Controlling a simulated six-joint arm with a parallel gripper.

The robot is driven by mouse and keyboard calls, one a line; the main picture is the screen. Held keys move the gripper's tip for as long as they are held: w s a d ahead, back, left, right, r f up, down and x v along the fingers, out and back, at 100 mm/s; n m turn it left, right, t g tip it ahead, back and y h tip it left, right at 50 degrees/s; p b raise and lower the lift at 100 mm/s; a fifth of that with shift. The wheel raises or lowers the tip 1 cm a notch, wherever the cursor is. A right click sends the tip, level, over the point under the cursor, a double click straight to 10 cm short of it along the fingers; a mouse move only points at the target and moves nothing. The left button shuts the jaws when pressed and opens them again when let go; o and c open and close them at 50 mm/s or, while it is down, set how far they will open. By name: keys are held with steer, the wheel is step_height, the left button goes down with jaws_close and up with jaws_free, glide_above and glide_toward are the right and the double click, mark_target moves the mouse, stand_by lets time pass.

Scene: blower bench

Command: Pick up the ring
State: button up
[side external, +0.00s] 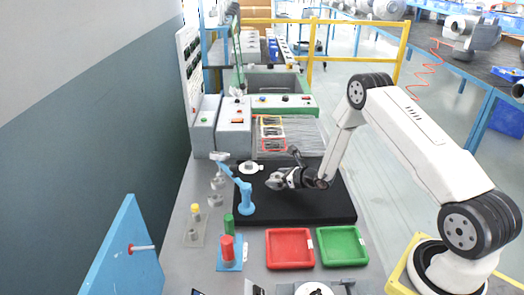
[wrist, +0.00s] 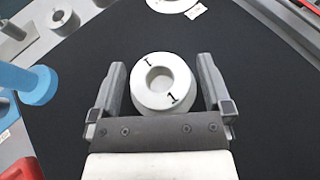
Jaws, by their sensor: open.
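The ring (wrist: 150,98) is a light grey, thick disc with a round hole and dark marks, seen in the wrist view on the black mat (wrist: 215,40). My gripper (wrist: 160,85) is open, with one finger on each side of the ring. A gap shows at the left finger; the right finger is close to the ring, and I cannot tell if it touches. In the side view my gripper (side external: 272,181) is low over the black mat (side external: 300,210), near its middle. The ring is hard to tell apart from the gripper there.
A blue stand (side external: 243,195) rises at the mat's left edge. A white round part (side external: 249,167) lies at the mat's back left. A red tray (side external: 290,248) and a green tray (side external: 342,246) are in front of the mat. The mat's right front is clear.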

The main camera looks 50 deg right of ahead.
jaws_close()
stand_by(0.3)
steer(key=shift+r, duration=0.1)
steer(key=shift+r, duration=0.65)
steer(key=s+a+r, duration=0.3)
steer(key=s+r, duration=0.8)
steer(key=s, duration=0.2)
steer(key=shift+s+a+r, duration=0.25)
steer(key=shift+s, duration=0.05)
